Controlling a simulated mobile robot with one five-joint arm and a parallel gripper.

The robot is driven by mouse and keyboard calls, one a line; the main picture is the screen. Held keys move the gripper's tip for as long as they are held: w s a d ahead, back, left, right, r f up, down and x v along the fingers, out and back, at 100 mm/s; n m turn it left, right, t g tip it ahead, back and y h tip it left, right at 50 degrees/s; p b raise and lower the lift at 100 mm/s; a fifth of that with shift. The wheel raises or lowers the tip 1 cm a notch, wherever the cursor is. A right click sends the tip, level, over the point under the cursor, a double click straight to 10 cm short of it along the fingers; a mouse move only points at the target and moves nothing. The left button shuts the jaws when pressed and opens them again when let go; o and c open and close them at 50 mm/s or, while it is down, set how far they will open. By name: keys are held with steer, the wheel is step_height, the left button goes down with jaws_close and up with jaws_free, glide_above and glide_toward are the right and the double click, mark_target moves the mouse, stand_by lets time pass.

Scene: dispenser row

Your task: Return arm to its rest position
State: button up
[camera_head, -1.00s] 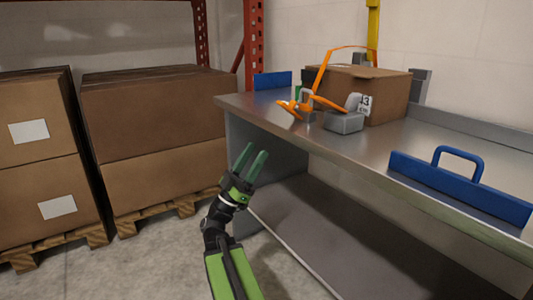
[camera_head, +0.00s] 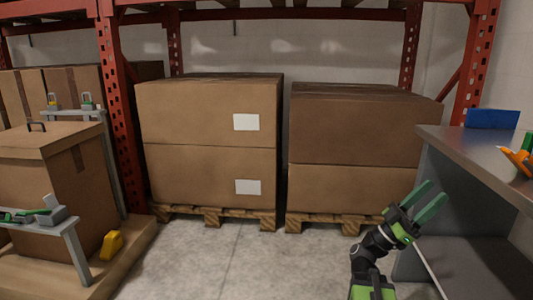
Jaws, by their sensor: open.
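My gripper (camera_head: 432,200) is at the lower right of the head view, on my black and green arm. Its two green fingers are spread apart, with nothing between them. It points up and to the right, in front of the left end of the metal workbench (camera_head: 455,150). I cannot tell whether it touches the bench, but no contact shows.
Stacked cardboard boxes (camera_head: 205,115) and more boxes (camera_head: 350,130) stand on wooden pallets (camera_head: 215,214) under a red rack (camera_head: 480,60). A lidded carton (camera_head: 75,190) and a grey stand (camera_head: 70,240) are at left. The concrete floor (camera_head: 250,260) between is clear.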

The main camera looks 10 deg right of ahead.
step_height(320, 180, up, 4)
steer(key=w+a+t+y+p, duration=0.1)
steer(key=w+a+t+p, duration=0.1)
steer(key=p, duration=0.2)
steer(key=w+a+f+n+t+y+p, duration=0.2)
steer(key=a+f+n+y+p, duration=0.25)
steer(key=f+y, duration=0.4)
steer(key=w+a+f+n+t+y+p, duration=0.2)
steer(key=a+f+n+y+p, duration=0.35)
steer(key=f, duration=0.45)
steer(key=a+f+n+y+p, duration=0.1)
steer(key=a+f+n+y, duration=0.5)
steer(key=a, duration=0.5)
steer(key=a+f+n+y, duration=0.3)
steer(key=a+f+y, duration=0.3)
steer(key=a, duration=0.4)
step_height(320, 180, up, 39)
steer(key=n+y+p, duration=0.1)
steer(key=p, duration=3.7)
steer(key=shift+s+a+r+g, duration=0.15)
steer(key=shift+s+a+g, duration=0.05)
steer(key=shift+s+g, duration=0.15)
